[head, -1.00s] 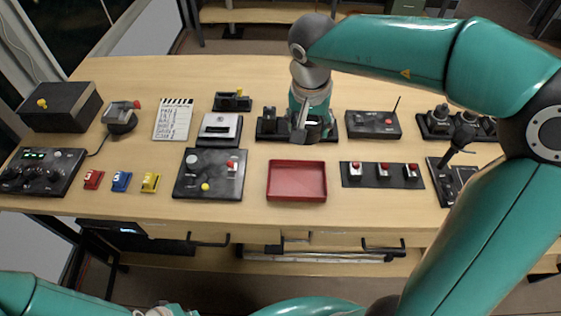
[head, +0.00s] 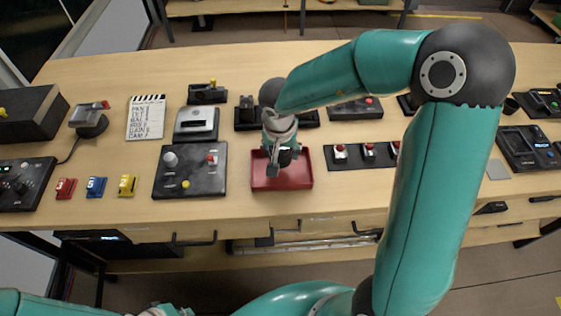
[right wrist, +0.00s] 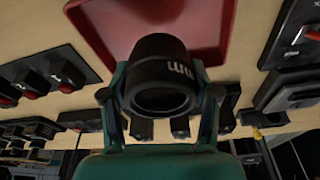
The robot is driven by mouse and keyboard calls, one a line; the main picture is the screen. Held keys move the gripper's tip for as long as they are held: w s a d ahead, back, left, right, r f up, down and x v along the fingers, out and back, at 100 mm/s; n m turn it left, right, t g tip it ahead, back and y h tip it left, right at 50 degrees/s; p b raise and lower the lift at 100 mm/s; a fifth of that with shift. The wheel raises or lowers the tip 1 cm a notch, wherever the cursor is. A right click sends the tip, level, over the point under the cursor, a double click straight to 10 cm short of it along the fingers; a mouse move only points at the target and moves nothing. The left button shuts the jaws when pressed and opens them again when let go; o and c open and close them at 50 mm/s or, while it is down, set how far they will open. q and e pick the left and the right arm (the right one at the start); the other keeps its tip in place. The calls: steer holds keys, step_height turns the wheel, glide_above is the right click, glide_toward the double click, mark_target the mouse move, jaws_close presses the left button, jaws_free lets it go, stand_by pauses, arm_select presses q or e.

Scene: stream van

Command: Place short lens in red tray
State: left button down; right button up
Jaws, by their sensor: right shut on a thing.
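The short lens (right wrist: 158,72) is a black cylinder with white lettering, held between the two fingers of my right gripper (right wrist: 161,88) in the right wrist view. In the head view my right gripper (head: 279,156) points down over the red tray (head: 262,182), with only a dark bit of the lens showing. The tray is a shallow red rectangle near the table's front edge, and its visible floor is bare. The tray also shows beyond the lens in the right wrist view (right wrist: 104,32). The lens appears above the tray; I cannot tell the exact gap. My left gripper is not in view.
A black panel with knobs (head: 190,180) stands just left of the tray. A strip of red-topped switches (head: 355,154) is just right of it. A black stand (head: 308,118) is behind it. Red, blue and yellow blocks (head: 96,187) sit further left.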

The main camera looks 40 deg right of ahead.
mark_target(280, 152)
steer(key=x, duration=0.2)
steer(key=b+x, duration=0.1)
steer(key=shift+s+a+f, duration=0.25)
steer(key=shift+s, duration=0.05)
steer(key=shift+w+f, duration=0.15)
steer(key=shift+f, duration=0.3)
steer(key=shift+r, duration=0.1)
steer(key=o, duration=1.4)
steer(key=p+v, duration=0.2)
steer(key=v, duration=0.9)
steer(key=shift+r, duration=0.5)
